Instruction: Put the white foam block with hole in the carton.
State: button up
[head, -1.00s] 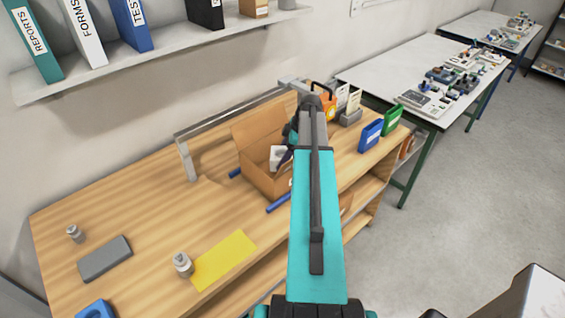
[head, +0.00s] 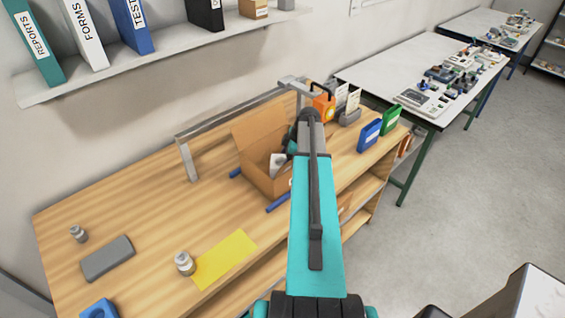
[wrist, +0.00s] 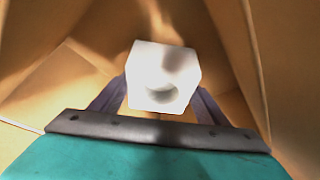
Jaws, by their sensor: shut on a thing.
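The white foam block (wrist: 162,70) with a round hole in its face shows in the wrist view between the fingers of my gripper (wrist: 158,95), which is shut on it. Cardboard walls of the carton (wrist: 45,70) surround the block in that view. In the head view the open carton (head: 255,150) stands on the wooden table, its flaps up. A white part of the block (head: 277,160) shows inside the carton opening, beside my arm. My arm hides the right side of the carton and most of the gripper. Whether the block touches the carton floor cannot be told.
Blue rails (head: 277,203) lie beside the carton, and a grey metal frame (head: 188,160) stands behind it. An orange item (head: 324,106), a blue bin (head: 369,135) and a green bin (head: 391,120) are to the right.

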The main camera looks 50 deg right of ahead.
jog(key=shift+f, duration=0.2)
jog(key=o, duration=1.1)
jog(key=shift+r, duration=0.3)
jog(key=b+v, duration=0.5)
jog(key=v, duration=0.6)
jog(key=shift+r, duration=0.35)
jog(key=shift+s+d, duration=0.1)
